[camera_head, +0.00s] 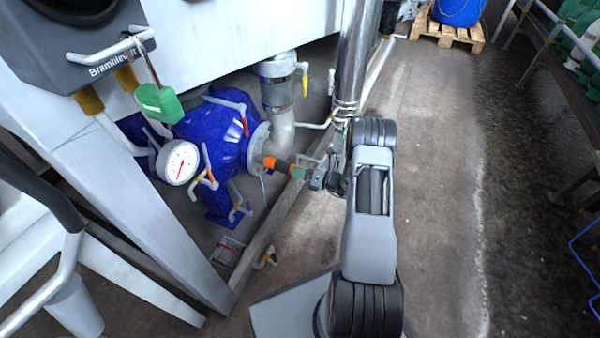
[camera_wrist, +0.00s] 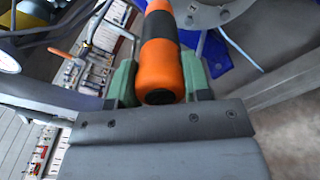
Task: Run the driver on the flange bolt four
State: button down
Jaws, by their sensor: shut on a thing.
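My gripper (camera_head: 312,178) is shut on an orange and black driver (camera_head: 279,165). In the wrist view the driver (camera_wrist: 161,62) lies between the green fingers of the gripper (camera_wrist: 160,84) and points away from them. The driver's far end is at or close to a round grey flange (camera_head: 259,147) on the blue pump body. The flange also shows at the top of the wrist view (camera_wrist: 215,12), with small bolt heads on it. Which bolt the driver meets, and whether it touches, I cannot tell.
A steel frame leg (camera_head: 185,235) and a vertical pipe (camera_head: 358,60) stand close by. A pallet (camera_head: 447,30) lies at the back.

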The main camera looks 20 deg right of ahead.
jog(key=shift+w+a+r, duration=0.1)
jog(key=shift+w+a, duration=0.1)
jog(key=shift+w, duration=0.05)
dwell(1.2)
jog(key=shift+s+d, duration=0.1)
dwell(0.4)
jog(key=shift+p+v, duration=0.5)
jog(key=shift+v, duration=1.25)
jog(key=shift+s, duration=0.1)
